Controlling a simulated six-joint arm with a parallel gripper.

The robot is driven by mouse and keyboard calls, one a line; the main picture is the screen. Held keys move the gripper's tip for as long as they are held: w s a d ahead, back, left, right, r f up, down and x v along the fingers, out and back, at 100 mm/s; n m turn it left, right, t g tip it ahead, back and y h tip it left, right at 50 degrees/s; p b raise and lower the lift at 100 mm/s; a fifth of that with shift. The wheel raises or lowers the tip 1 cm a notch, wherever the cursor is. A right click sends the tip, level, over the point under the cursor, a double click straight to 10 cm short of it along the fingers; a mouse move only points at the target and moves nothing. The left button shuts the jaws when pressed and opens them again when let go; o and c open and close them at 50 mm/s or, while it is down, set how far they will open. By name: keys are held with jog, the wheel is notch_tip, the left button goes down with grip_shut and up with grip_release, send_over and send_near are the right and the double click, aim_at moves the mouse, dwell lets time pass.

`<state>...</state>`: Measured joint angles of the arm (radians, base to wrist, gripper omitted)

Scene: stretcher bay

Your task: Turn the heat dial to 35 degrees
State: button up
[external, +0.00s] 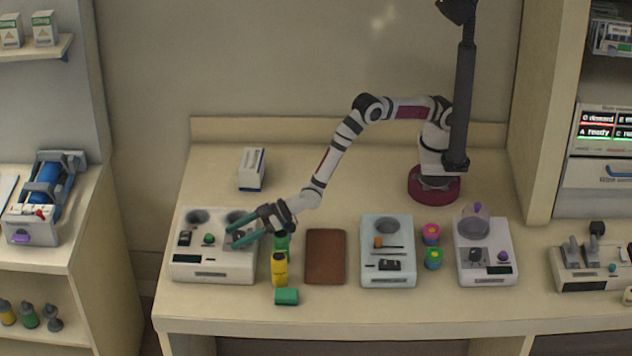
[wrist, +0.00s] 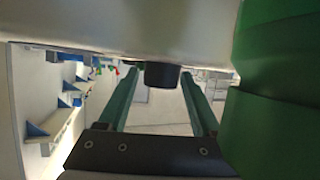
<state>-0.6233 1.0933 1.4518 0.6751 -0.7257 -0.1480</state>
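My gripper (external: 232,238) reaches down from the right over the right half of the cream device (external: 214,275) at the left of the bench. In the wrist view its two green fingers (wrist: 161,72) stand apart, with a dark round knob (wrist: 162,76) showing between them. A gap shows between the knob and each finger. The knob sticks out of a pale surface (wrist: 150,25), and I see no scale or degree marks on it. In the external view my gripper hides this part of the device. The device's small dark display (external: 187,259) is unreadable.
A green block (wrist: 275,110) fills the right of the wrist view, close to my gripper. Other devices (external: 388,270) stand further right. The bench behind is mostly clear.

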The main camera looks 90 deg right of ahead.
jog(key=shift+o, duration=0.2)
jog(key=shift+s, duration=0.15)
jog(key=v, duration=1.5)
jog(key=shift+s+d+r, duration=0.15)
jog(key=shift+r, duration=0.1)
